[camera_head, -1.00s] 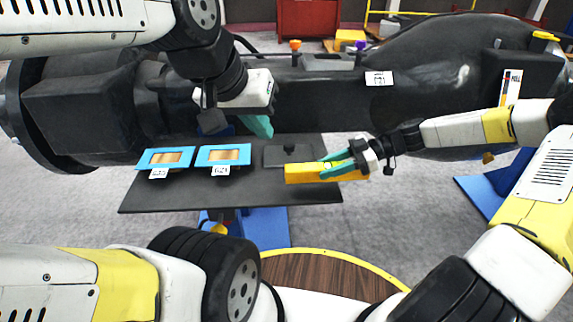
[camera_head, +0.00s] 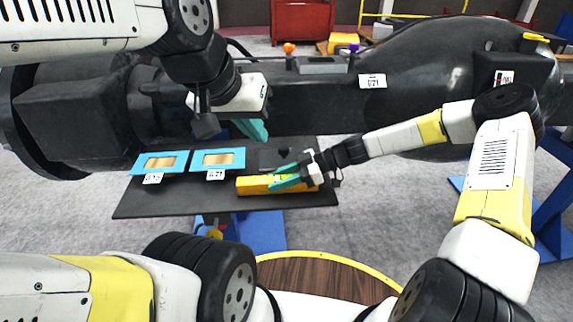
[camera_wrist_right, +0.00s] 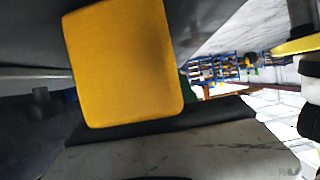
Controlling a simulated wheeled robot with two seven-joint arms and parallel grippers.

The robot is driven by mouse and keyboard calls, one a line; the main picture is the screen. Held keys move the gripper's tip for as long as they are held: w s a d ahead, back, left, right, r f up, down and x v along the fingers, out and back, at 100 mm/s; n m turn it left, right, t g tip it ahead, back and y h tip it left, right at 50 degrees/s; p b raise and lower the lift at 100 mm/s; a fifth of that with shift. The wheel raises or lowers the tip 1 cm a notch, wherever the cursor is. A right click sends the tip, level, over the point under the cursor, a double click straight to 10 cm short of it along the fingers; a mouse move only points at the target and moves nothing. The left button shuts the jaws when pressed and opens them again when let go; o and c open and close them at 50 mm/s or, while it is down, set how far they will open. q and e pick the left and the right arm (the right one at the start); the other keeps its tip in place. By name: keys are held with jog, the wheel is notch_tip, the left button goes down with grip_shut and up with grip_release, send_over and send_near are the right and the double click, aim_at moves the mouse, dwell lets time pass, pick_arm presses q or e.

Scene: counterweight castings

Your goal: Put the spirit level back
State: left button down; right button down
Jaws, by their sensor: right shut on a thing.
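The spirit level is a yellow bar (camera_head: 255,185) at the right part of a black shelf (camera_head: 160,205). In the right wrist view its yellow end (camera_wrist_right: 125,60) fills the upper left. My right gripper (camera_head: 285,179), with teal fingers, is shut around the level. I cannot tell whether the level touches the shelf or hangs just above it. My left gripper (camera_head: 254,130) is higher, in front of the large dark casting (camera_head: 320,110). Its teal fingers overlap in the view, so its opening is unclear.
Two blue-framed plates (camera_head: 193,161) with tags lie on the shelf, left of the level. A small dark item (camera_head: 284,152) sits behind the level, partly hidden by my gripper. An orange-topped item (camera_head: 289,48) and a grey block (camera_head: 320,66) are on the casting.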

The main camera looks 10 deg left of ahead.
jog(key=c, duration=1)
grip_release()
jog(key=shift+f, duration=0.1)
jog(key=shift+o, duration=0.2)
